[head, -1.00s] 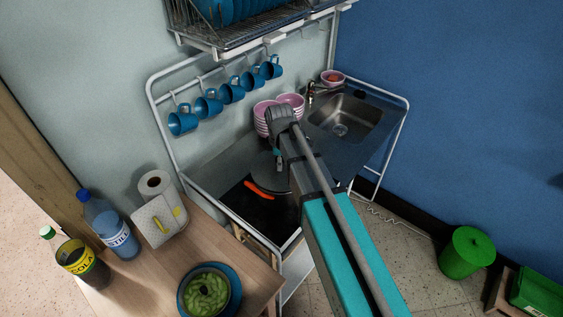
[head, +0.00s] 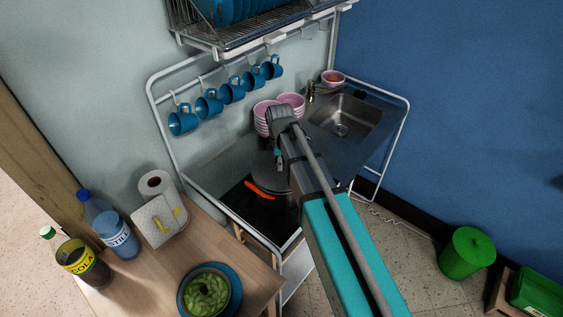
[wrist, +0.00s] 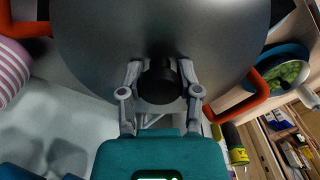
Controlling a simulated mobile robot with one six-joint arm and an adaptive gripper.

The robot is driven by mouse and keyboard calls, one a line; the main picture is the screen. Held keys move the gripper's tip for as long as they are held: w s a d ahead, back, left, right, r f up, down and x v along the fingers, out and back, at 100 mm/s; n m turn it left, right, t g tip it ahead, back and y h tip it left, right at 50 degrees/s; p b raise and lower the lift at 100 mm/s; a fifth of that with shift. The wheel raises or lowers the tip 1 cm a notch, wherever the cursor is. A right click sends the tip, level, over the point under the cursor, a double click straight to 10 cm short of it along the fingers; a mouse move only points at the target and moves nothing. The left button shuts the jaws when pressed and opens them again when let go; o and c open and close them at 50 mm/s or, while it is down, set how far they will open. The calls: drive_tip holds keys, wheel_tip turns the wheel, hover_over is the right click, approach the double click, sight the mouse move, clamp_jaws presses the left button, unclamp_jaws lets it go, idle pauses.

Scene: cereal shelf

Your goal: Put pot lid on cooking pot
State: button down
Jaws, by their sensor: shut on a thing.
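The grey metal pot lid (wrist: 160,32) fills the top of the wrist view, with its black knob (wrist: 160,88) between my fingers. My gripper (wrist: 160,82) is shut on that knob. The cooking pot shows mainly by its orange handles, one at the right (wrist: 243,102) and one at the left of the lid. In the head view the lid (head: 268,172) is partly behind my arm, beside an orange pot handle (head: 260,189). The lid covers the pot's opening from the wrist camera; I cannot tell whether it rests on the rim. The pot's body is mostly hidden.
Stacked pink bowls (head: 292,103) stand behind my gripper, with the sink (head: 340,116) to the right. Blue mugs (head: 232,92) hang on the rail. A wooden table (head: 206,240) at the lower left holds bottles, a paper roll and a green-filled bowl (head: 206,294).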

drive_tip(key=shift+f+b, duration=0.65)
drive_tip(key=shift+c, duration=1)
unclamp_jaws()
drive_tip(key=s+d+m, duration=0.5)
drive_tip(key=d+m, duration=0.4)
drive_tip(key=d, duration=0.1)
drive_tip(key=s+d+m, duration=0.5)
drive_tip(key=d+m, duration=0.4)
drive_tip(key=d, duration=0.1)
drive_tip(key=s+f+b, duration=0.3)
drive_tip(key=f+b, duration=0.3)
drive_tip(key=shift+s+f, duration=0.15)
drive_tip(key=shift+f, duration=0.15)
drive_tip(key=shift+a, duration=0.1)
